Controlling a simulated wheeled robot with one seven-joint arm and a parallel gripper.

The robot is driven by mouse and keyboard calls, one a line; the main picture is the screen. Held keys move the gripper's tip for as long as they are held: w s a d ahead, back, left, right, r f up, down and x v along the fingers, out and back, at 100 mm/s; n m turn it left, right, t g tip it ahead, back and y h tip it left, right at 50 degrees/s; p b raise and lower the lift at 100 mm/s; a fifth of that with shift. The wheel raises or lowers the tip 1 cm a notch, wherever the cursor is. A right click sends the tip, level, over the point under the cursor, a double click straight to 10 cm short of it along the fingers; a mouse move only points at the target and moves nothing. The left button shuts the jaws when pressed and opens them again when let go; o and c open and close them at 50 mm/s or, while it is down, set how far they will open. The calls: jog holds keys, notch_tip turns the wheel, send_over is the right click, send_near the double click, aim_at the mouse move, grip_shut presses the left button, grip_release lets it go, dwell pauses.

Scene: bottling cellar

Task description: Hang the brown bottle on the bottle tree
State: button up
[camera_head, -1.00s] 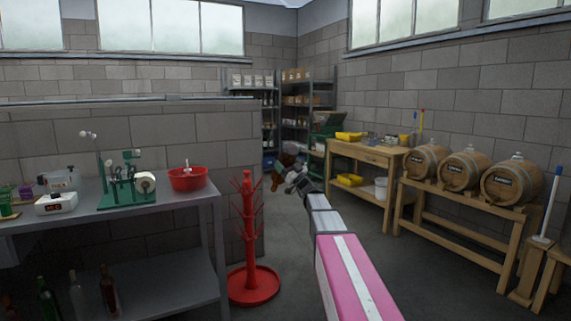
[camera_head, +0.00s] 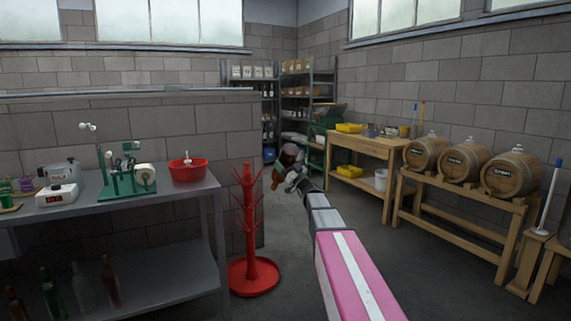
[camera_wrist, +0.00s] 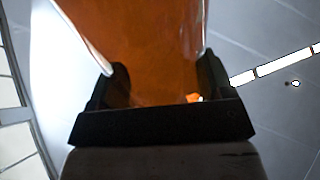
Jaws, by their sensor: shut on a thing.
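The brown bottle (camera_wrist: 150,45) fills the middle of the wrist view, amber and see-through, between the two dark fingers of my gripper (camera_wrist: 163,88). In the head view the bottle (camera_head: 284,163) is small, dark brown and tilted, at the end of my arm. My gripper (camera_head: 293,178) is shut on it, and its fingers are hard to make out there. The red bottle tree (camera_head: 249,215) stands on the floor left of my arm, with thin pegs around its post and a round base. The bottle is in the air, right of the tree's top and apart from it in the picture.
A grey metal table (camera_head: 140,205) stands left of the tree, with a red bowl (camera_head: 188,169) and a green device (camera_head: 128,178) on top and several bottles below. A wooden table (camera_head: 365,144) and barrels (camera_head: 463,160) line the right wall. Floor is open between.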

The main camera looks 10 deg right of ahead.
aim_at(280, 181)
jog(key=shift+f, duration=1.9)
jog(key=shift+f, duration=0.1)
jog(key=shift+f, duration=1.9)
jog(key=shift+f, duration=0.15)
jog(key=shift+f, duration=1.85)
jog(key=shift+w, duration=0.1)
